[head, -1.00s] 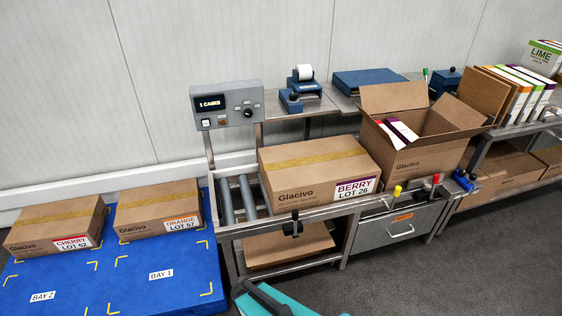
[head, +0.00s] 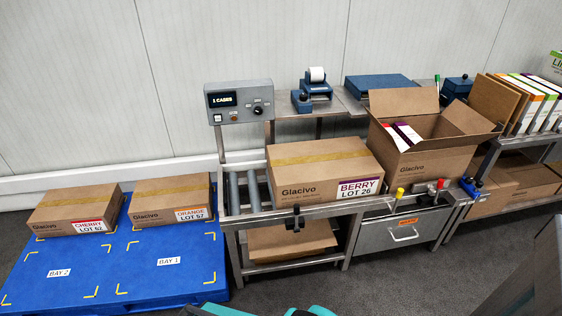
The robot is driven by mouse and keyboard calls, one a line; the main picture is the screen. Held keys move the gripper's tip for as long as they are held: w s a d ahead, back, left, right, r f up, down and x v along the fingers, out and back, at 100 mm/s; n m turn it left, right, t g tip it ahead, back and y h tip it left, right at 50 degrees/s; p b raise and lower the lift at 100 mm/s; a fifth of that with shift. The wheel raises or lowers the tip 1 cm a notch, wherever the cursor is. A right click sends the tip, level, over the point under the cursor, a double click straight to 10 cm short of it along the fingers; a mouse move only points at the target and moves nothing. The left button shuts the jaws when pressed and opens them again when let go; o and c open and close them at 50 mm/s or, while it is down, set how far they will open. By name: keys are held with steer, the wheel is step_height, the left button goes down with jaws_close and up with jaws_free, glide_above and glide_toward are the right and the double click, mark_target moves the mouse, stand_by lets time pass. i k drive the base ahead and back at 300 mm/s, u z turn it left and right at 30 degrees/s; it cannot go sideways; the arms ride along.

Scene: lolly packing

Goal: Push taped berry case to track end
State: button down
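The berry case (head: 322,171), a brown Glacivo carton with yellow tape along its top and a label reading BERRY LOT 26, sits closed on the roller track (head: 256,191). Bare rollers show to its left, at the track's left end. An open carton (head: 420,153) with raised flaps stands to its right, with boxes inside. My gripper cannot be made out; only teal and dark parts of my body show at the bottom edge, and a grey blurred shape of mine may be at the lower right.
A blue platform (head: 120,270) at left holds a cherry case (head: 75,207) and an orange case (head: 170,200); its front spots, marked BAY 1 and BAY 2, are empty. A counter box (head: 239,102) reads 1 CASES. Grey floor in front of the track is clear.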

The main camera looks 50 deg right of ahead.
mark_target(309, 173)
steer(key=z, duration=0.3)
steer(key=k, duration=0.2)
steer(key=u, duration=1.95)
steer(key=k, duration=0.5)
steer(key=z, duration=0.6)
steer(key=k, duration=0.85)
steer(key=z, duration=0.8)
steer(key=i, duration=1.15)
